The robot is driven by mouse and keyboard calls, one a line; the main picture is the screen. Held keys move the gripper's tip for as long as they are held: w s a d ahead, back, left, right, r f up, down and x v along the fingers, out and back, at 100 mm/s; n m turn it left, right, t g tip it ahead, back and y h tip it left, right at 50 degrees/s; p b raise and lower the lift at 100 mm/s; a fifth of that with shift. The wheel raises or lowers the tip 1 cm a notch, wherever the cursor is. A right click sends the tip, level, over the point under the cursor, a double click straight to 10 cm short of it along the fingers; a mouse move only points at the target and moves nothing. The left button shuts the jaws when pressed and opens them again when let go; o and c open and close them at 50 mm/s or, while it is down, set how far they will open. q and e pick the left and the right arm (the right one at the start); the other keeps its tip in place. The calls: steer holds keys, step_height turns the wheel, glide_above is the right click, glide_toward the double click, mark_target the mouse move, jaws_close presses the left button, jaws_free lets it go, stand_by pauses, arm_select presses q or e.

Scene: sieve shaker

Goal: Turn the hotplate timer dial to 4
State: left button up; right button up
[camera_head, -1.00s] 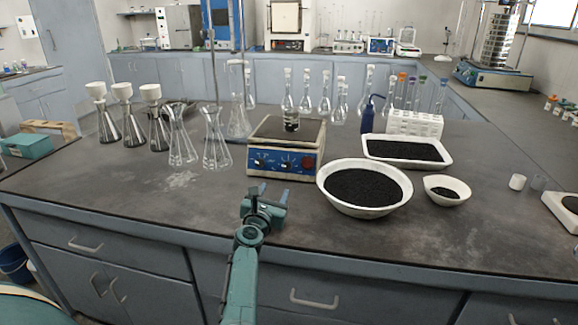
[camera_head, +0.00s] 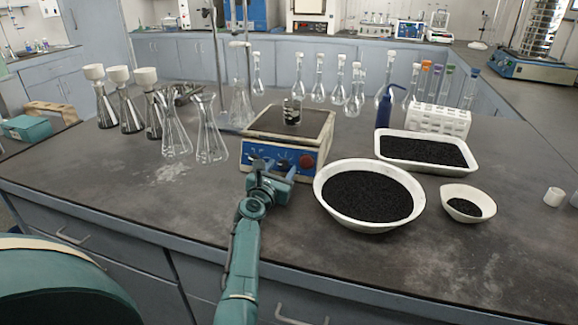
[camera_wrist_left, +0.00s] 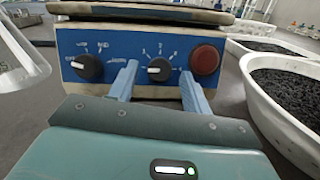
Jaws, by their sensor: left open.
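The hotplate (camera_head: 256,122) stands on the bench with a blue front panel. In the left wrist view, the panel (camera_wrist_left: 125,46) has a left black dial (camera_wrist_left: 88,68), a right black dial (camera_wrist_left: 159,69) and a red round button (camera_wrist_left: 205,60). White marks ring both dials; I cannot read them surely. The right dial's white pointer points left. My left gripper (camera_head: 275,167) is open in front of the panel; in the wrist view its blue fingers (camera_wrist_left: 158,84) lie on either side of the right dial. I cannot tell whether they touch it. My right gripper is not in view.
A glass vessel (camera_head: 292,112) stands on the hotplate. A white bowl of black granules (camera_head: 322,192) sits close to its right, with a white tray (camera_head: 462,171) behind. Conical flasks (camera_head: 211,145) stand to the left. The bench front left of my arm is clear.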

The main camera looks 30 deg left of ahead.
arm_select(q)
steer(key=shift+w+a, duration=0.1)
steer(key=shift+c, duration=0.6)
steer(key=c, duration=0.9)
steer(key=shift+o, duration=0.2)
